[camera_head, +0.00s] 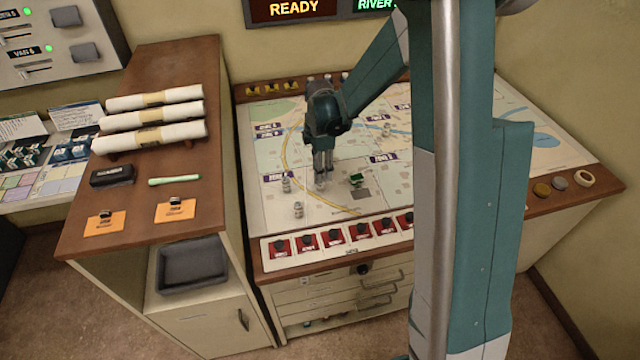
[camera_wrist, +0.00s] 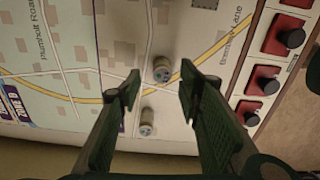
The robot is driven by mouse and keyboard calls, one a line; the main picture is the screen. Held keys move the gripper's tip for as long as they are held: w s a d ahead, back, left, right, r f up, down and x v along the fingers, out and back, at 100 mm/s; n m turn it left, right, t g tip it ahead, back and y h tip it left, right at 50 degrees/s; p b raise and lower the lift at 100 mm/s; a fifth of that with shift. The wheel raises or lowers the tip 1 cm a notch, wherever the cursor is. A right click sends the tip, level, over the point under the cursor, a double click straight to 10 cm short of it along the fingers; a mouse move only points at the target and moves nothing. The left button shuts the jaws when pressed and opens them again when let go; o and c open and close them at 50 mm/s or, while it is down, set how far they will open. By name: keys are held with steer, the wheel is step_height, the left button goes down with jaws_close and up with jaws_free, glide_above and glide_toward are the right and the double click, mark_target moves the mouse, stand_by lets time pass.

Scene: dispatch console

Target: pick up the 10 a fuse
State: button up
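Two small grey, upright cylindrical pieces stand on the map console: one nearer the front (camera_head: 298,210) and one farther back and left (camera_head: 286,185). They also show in the wrist view, as a front piece (camera_wrist: 162,70) and a left piece (camera_wrist: 146,122). Their markings are too small to read, so I cannot tell whether either is the 10 A fuse. My gripper (camera_head: 322,172) points down over the map, to the right of both pieces. In the wrist view my gripper (camera_wrist: 159,82) has its fingers apart, with nothing held between them.
A small green piece (camera_head: 357,180) stands on the map right of my gripper. Red switches (camera_head: 333,238) line the console's front edge. On the left cabinet are white rolls (camera_head: 152,116), a black box (camera_head: 112,176), a green marker (camera_head: 175,181) and two orange cards (camera_head: 98,224).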

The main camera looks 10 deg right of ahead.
steer(key=shift+f, duration=0.1)
steer(key=shift+s+f, duration=0.15)
steer(key=shift+f, duration=2.4)
steer(key=c, duration=1)
